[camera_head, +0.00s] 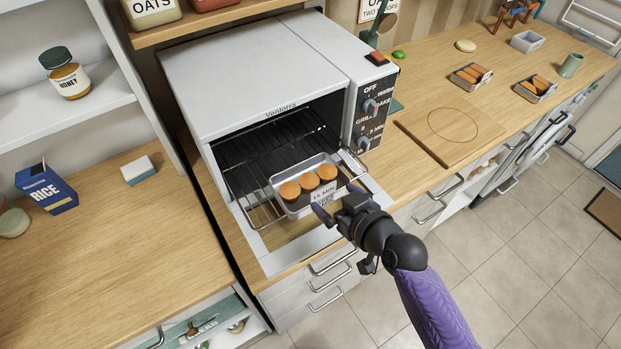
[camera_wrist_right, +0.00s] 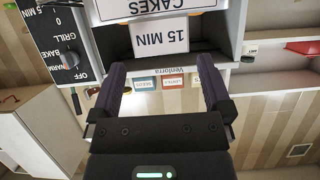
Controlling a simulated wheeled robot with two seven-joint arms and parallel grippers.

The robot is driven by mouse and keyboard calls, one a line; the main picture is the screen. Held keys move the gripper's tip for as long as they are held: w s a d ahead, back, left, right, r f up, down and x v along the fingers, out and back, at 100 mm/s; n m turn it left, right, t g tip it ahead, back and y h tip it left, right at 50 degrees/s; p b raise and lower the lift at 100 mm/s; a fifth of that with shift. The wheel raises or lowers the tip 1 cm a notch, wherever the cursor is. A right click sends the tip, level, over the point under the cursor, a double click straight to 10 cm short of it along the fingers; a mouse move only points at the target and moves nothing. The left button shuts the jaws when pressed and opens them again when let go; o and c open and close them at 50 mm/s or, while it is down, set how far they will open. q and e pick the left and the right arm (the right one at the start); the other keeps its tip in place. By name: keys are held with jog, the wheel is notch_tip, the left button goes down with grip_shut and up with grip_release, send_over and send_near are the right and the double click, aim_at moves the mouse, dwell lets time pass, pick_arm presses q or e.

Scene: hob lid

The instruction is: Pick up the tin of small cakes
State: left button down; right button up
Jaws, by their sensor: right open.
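The tin (camera_head: 294,210) is a shallow grey tray holding three small round brown cakes (camera_head: 309,180). It sits at the mouth of the open oven, out at the front of the wire rack. A white label (camera_head: 322,196) reading 15 MIN is at its front; this label (camera_wrist_right: 161,37) and a CAKES label (camera_wrist_right: 150,8) show upside down in the right wrist view. My right gripper (camera_head: 336,203) is open and empty at the tin's front edge. Its purple fingers (camera_wrist_right: 163,75) are spread to either side of the label; contact cannot be told. My left gripper is out of view.
The white oven (camera_head: 255,60) stands over the tin, its control panel (camera_head: 369,110) to the right. The rack (camera_head: 262,214) and lowered door (camera_head: 275,262) extend forward. A wooden board (camera_head: 425,150) and two tins of brown pieces (camera_head: 471,76) are on the right counter.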

aim_at(324, 189)
jog(key=x, duration=0.5)
jog(key=shift+b, duration=0.4)
jog(key=shift+r, duration=0.1)
jog(key=shift+c, duration=0.3)
jog(key=c, duration=1.2)
